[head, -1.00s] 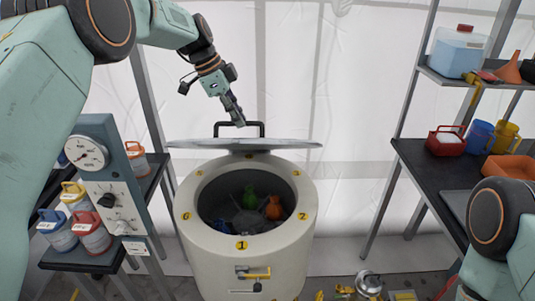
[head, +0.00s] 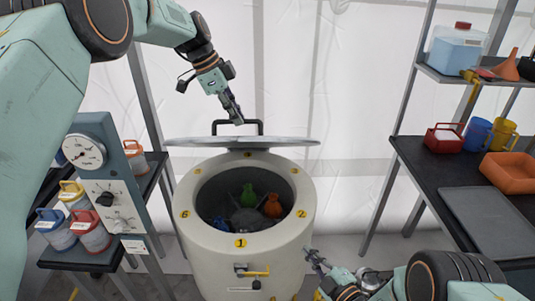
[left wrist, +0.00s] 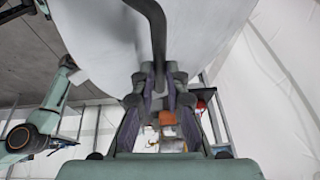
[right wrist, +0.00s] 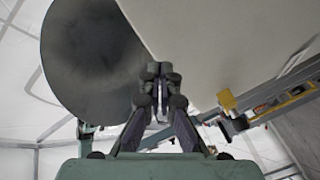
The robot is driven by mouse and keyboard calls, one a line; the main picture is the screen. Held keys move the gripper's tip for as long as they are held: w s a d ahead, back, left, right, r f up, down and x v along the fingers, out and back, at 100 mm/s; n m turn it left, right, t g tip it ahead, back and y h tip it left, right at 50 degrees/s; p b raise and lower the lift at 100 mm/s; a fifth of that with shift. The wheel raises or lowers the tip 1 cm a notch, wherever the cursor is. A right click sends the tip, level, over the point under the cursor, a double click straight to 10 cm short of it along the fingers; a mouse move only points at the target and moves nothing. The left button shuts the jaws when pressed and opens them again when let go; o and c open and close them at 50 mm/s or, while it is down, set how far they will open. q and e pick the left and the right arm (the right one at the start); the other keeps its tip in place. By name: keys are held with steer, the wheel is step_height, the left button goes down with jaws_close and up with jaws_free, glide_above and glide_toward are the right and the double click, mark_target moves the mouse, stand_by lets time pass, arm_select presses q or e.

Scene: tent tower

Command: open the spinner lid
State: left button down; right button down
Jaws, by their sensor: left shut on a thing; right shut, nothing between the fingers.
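The spinner (head: 240,270) is a cream drum with numbered yellow labels around its rim. Its grey lid (head: 200,141) is raised off the opening and shows nearly edge-on at the far side. My left gripper (head: 237,117) is shut on the dark lid handle (head: 259,128); the handle bar (left wrist: 158,40) also runs between its fingers in the left wrist view. My right gripper (head: 312,254) is shut and empty, low beside the drum's right side. In the right wrist view its fingertips (right wrist: 160,75) meet below the lid's round underside (right wrist: 90,55).
Green, orange and blue bottles (head: 248,195) sit inside the drum. A gauge panel (head: 104,180) and jars (head: 90,232) stand at left. A shelf (head: 440,190) with mugs and an orange tray (head: 510,172) is at right.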

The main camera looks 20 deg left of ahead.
arm_select(q)
steer(key=shift+a+f, duration=0.1)
steer(key=shift+f, duration=0.1)
steer(key=shift+w, duration=0.1)
arm_select(e)
steer(key=w+a+r+n+g+y, duration=0.1)
steer(key=a+r+n+g+y, duration=0.15)
steer(key=r+n+y, duration=0.4)
steer(key=w+a+r+n+g+y, duration=0.1)
steer(key=a+r+n+y, duration=0.25)
steer(key=r+n, duration=0.65)
steer(key=n+g+y, duration=0.2)
steer(key=n+g, duration=0.1)
steer(key=n, duration=0.3)
glide_toward(243, 136)
steer(key=a+f, duration=0.1)
steer(key=a, duration=0.1)
steer(key=shift+w+r+t, duration=0.2)
steer(key=shift+w+r, duration=0.15)
steer(key=shift+r, duration=0.35)
steer(key=shift+w+r+t, duration=0.15)
steer(key=shift+w+r, duration=0.25)
steer(key=shift+r, duration=0.3)
